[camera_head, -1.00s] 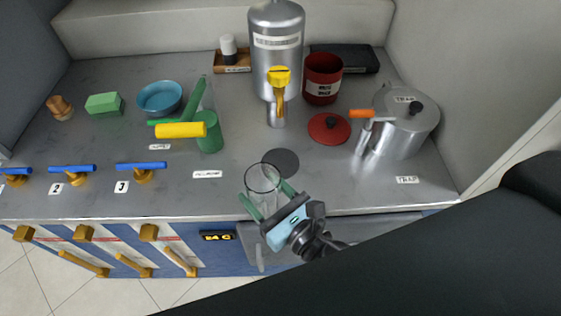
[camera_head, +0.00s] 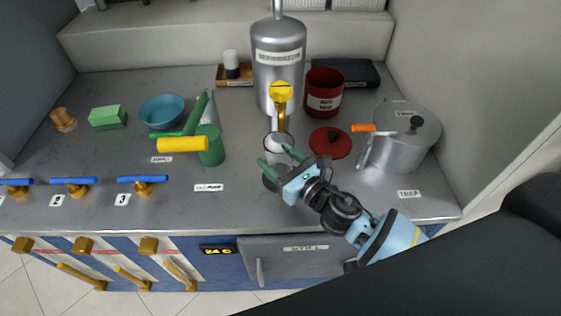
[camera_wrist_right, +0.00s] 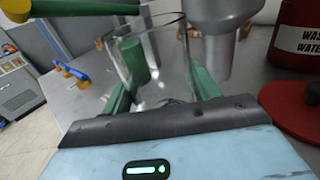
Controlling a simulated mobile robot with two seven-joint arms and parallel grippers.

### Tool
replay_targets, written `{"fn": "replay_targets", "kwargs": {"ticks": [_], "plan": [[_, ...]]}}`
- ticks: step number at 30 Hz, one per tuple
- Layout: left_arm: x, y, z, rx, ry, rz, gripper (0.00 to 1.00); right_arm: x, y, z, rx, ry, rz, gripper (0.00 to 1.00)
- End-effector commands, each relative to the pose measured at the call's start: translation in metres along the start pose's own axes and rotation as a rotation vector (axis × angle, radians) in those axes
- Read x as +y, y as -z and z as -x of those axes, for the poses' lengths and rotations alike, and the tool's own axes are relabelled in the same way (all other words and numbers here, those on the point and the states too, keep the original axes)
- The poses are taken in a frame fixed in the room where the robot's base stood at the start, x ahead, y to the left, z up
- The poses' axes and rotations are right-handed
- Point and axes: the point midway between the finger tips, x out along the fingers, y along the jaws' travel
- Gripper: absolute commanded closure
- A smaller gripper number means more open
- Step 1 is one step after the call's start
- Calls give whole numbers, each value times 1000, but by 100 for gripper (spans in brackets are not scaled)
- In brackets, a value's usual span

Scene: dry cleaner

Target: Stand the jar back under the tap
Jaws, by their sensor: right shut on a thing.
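My right gripper (camera_head: 278,160) is shut on the clear glass jar (camera_head: 278,144) and holds it upright, just in front of and below the tap (camera_head: 281,120). The tap has a yellow handle (camera_head: 281,92) and sits on the front of the tall steel tank (camera_head: 278,72). In the right wrist view the jar (camera_wrist_right: 150,62) stands between the green fingers, with the steel spout column (camera_wrist_right: 222,35) behind it. I cannot tell whether its base touches the counter. A dark round disc (camera_head: 268,182) on the counter is mostly hidden by the gripper. My left gripper is not in view.
A red lid (camera_head: 331,142) and a red waste-water can (camera_head: 324,95) stand right of the tap. A steel trap pot (camera_head: 408,140) is farther right. A green pump (camera_head: 210,150) with a yellow handle stands left. The counter (camera_head: 225,208) in front is clear.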

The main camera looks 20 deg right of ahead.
Motion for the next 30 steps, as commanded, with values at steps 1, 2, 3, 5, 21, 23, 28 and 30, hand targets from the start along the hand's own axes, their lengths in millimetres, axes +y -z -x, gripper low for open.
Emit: {"fn": "replay_targets", "kwargs": {"ticks": [1,2,3,5,21,23,28,30], "plan": [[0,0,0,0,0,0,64,-3,-1,-2,-2,-1,1,70],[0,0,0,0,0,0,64,-4,0,-3,-2,-1,0,70],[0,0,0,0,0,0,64,-4,0,-4,-2,-1,0,70],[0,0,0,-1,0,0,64,-5,0,-4,-2,-1,0,70],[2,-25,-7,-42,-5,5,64,-15,37,-11,-1,0,-1,70],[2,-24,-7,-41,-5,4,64,-15,36,-11,-2,-1,0,70],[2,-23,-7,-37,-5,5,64,-15,36,-11,-2,0,0,70],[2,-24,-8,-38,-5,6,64,-15,39,-11,-1,0,0,70]]}}
